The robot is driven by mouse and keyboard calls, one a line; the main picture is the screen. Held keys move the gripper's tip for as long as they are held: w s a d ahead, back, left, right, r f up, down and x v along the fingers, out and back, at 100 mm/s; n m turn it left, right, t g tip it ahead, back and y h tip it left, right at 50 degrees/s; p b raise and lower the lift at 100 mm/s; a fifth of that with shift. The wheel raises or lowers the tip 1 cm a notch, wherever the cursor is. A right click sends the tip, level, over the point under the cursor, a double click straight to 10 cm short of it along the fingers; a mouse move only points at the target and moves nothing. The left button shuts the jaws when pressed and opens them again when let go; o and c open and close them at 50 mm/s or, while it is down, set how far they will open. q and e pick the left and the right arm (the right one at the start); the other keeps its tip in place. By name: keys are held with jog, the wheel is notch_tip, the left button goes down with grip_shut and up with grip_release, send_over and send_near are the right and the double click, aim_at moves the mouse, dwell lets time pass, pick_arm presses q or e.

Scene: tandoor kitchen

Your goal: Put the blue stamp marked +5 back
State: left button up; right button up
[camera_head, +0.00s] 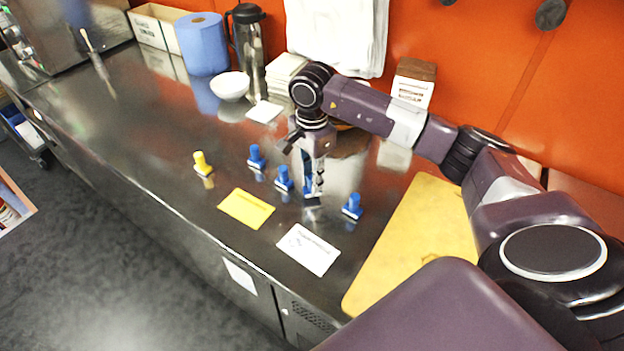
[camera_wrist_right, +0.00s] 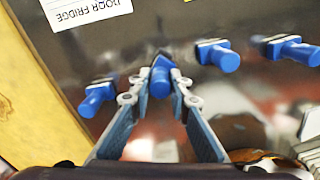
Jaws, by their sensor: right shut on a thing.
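My right gripper (camera_head: 314,192) points down over the steel counter and is shut on a blue stamp. In the right wrist view, that held blue stamp (camera_wrist_right: 160,78) sits upright between the fingertips (camera_wrist_right: 158,86). It stands in the row of blue stamps; I cannot tell whether its base touches the counter. Two blue stamps (camera_head: 256,157) (camera_head: 283,178) are left of it, and one blue stamp (camera_head: 352,206) is to its right. No +5 mark is readable on any of them. My left gripper is out of view.
A yellow stamp (camera_head: 203,163) stands farther left. A yellow card (camera_head: 246,208) and a white card (camera_head: 308,250) lie in front. A yellow board (camera_head: 400,250) lies at right. A white bowl (camera_head: 230,86), flask (camera_head: 249,50) and blue roll (camera_head: 202,45) stand behind. The counter's left part is mostly clear.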

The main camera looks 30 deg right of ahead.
jog(key=shift+f, duration=0.65)
jog(key=shift+f, duration=0.25)
jog(key=o, duration=0.9)
jog(key=shift+r, duration=0.1)
